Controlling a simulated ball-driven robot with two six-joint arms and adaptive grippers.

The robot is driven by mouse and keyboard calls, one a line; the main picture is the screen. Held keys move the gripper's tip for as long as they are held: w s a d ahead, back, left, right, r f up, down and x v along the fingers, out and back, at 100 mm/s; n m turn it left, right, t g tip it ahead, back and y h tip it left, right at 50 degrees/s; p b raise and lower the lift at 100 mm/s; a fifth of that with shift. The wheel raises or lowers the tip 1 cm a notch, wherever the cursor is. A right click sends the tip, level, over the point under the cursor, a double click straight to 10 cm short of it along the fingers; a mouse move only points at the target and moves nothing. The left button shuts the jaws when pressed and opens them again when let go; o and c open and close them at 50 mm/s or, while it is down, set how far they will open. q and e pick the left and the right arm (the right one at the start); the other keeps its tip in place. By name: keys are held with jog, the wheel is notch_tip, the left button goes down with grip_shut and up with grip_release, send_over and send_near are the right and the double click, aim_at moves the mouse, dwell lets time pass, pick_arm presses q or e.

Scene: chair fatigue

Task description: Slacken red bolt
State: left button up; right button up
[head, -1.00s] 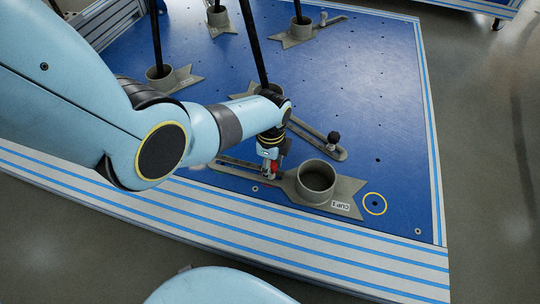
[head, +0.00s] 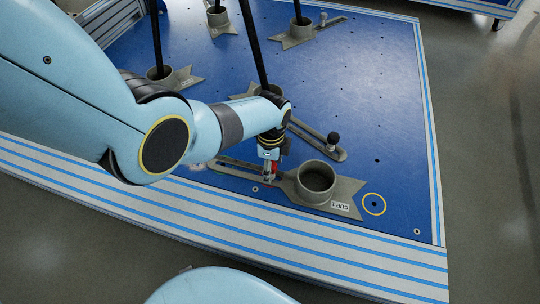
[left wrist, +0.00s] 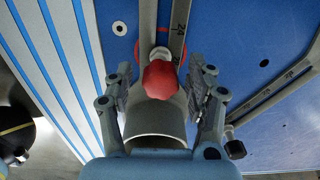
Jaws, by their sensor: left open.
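The red bolt (left wrist: 160,80) has a knobbed red head and stands in the slot of the grey slotted arm of cup 1. In the left wrist view it sits centred between the two fingers of my left gripper (left wrist: 160,88), which is open, with a gap on each side. In the head view my left gripper (head: 269,176) points down over the slotted arm, and only a little red (head: 275,167) shows beside it. The grey cup 1 (head: 317,180) stands just right of the gripper. My right gripper does not show.
A yellow ring (head: 374,204) is marked on the blue platform right of cup 1. A dark-knobbed bolt (head: 333,139) stands on another slotted arm behind. Other cups hold black poles (head: 157,40). The striped platform edge (head: 300,240) runs along the front.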

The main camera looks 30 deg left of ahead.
pick_arm(q)
jog(key=m, duration=0.2)
jog(key=shift+m, duration=0.3)
jog(key=m, duration=0.4)
jog(key=shift+m, duration=0.3)
jog(key=shift+m+p, duration=0.35)
jog(key=shift+m, duration=1.35)
